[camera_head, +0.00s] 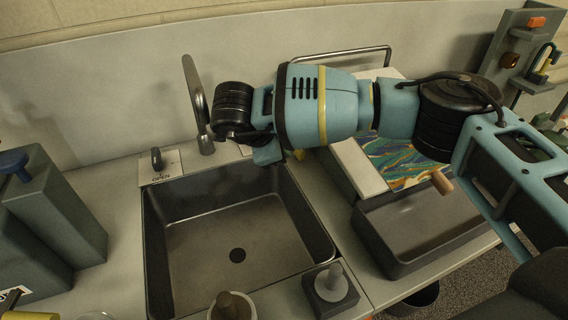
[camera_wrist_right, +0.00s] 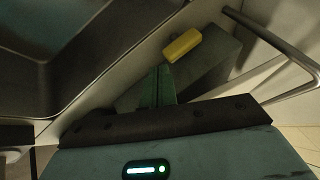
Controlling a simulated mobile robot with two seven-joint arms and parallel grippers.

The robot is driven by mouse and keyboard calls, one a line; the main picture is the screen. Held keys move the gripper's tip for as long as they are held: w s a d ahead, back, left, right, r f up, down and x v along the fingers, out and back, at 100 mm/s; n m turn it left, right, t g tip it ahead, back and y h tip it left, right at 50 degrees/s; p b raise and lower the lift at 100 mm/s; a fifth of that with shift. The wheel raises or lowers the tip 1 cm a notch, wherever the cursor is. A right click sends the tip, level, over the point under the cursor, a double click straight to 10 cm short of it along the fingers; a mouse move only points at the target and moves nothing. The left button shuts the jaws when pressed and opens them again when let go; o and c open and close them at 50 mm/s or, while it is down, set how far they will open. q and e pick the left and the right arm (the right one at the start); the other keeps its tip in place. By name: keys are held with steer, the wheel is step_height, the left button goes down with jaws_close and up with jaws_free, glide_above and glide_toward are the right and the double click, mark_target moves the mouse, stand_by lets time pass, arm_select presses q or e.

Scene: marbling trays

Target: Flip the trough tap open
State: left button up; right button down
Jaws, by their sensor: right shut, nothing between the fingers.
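A dark upright lever (camera_head: 157,157) stands on a pale plate (camera_head: 160,168) marked OPEN, on the counter left of the tall metal spout (camera_head: 196,100). The grey trough (camera_head: 165,240) with a round drain lies in front of them. My right gripper (camera_head: 268,156) is over the trough's back right corner, to the right of the lever and apart from it. My arm partly hides it. In the right wrist view its green fingertips (camera_wrist_right: 158,72) are together and empty, close to a yellow piece (camera_wrist_right: 182,45) on a grey block. My left gripper is out of view.
A metal rail (camera_head: 345,53) stands behind my right arm. A marbled sheet (camera_head: 400,165) and a grey tray (camera_head: 420,232) lie right of the trough. Dark containers (camera_head: 60,210) stand at the left. A handled block (camera_head: 330,288) sits at the front edge.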

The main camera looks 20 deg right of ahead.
steer(key=s+a, duration=0.1)
steer(key=s, duration=0.4)
steer(key=shift+s+a+r, duration=0.25)
steer(key=shift+s+r, duration=0.05)
steer(key=shift+s, duration=0.1)
